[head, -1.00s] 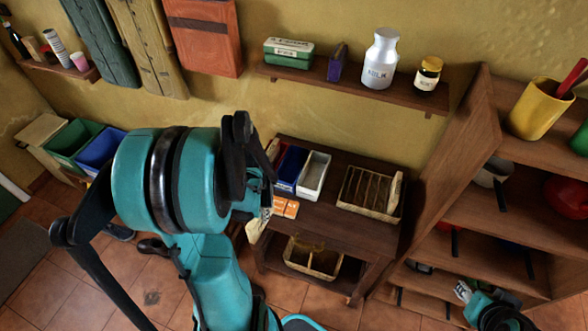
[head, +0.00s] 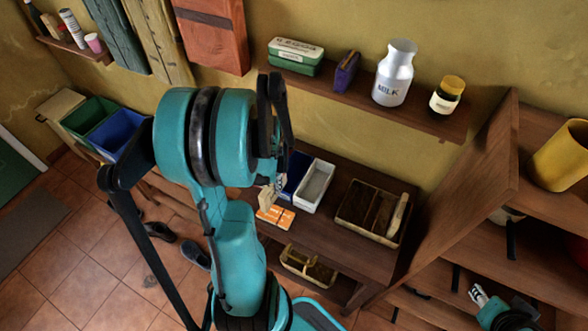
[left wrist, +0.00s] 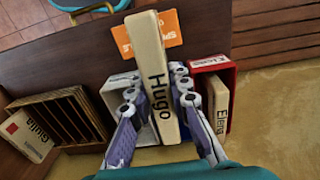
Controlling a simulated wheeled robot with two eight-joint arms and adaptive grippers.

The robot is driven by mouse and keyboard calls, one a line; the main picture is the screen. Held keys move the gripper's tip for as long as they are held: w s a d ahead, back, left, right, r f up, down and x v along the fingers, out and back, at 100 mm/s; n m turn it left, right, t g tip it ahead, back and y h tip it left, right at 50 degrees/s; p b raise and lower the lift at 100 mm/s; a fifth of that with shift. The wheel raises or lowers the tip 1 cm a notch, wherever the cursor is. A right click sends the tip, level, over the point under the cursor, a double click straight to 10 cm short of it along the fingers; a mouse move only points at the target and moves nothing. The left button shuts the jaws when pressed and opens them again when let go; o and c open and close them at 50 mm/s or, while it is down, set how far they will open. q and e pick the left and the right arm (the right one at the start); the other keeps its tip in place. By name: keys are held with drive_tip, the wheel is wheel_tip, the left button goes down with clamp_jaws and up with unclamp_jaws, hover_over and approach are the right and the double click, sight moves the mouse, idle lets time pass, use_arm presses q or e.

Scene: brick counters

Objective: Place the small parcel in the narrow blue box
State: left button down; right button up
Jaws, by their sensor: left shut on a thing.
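My left gripper (left wrist: 153,88) is shut on a cream parcel (left wrist: 158,75) marked "Hugo", which fills the middle of the left wrist view. In the head view the parcel (head: 267,196) shows partly below my left gripper (head: 276,182), above the table and beside the boxes. The narrow blue box (head: 297,170) stands on the table just right of the gripper, partly covered by it. In the left wrist view the parcel and fingers hide most of that box. My right gripper (head: 478,295) shows small at the lower right; its jaws are unclear.
A white box (head: 314,187) stands against the blue one. A red box (left wrist: 213,66) holds an "Elena" parcel (left wrist: 220,105). A divided basket (head: 372,212) stands right. A wider blue bin (head: 117,134) is far left.

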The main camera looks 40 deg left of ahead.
use_arm(q)
drive_tip(key=w+a+b, duration=0.1)
drive_tip(key=w+a, duration=0.3)
drive_tip(key=w, duration=0.9)
drive_tip(key=f, duration=0.2)
drive_tip(key=f+b, duration=0.1)
drive_tip(key=f, duration=0.1)
drive_tip(key=f+b, duration=0.1)
drive_tip(key=f, duration=0.2)
drive_tip(key=shift+s+d+f, duration=0.1)
drive_tip(key=shift+s+d, duration=0.15)
drive_tip(key=shift+w, duration=0.1)
drive_tip(key=c, duration=1.8)
unclamp_jaws()
drive_tip(key=shift+f+b, duration=0.15)
drive_tip(key=shift+b, duration=0.2)
drive_tip(key=shift+c, duration=0.2)
drive_tip(key=shift+o, duration=0.7)
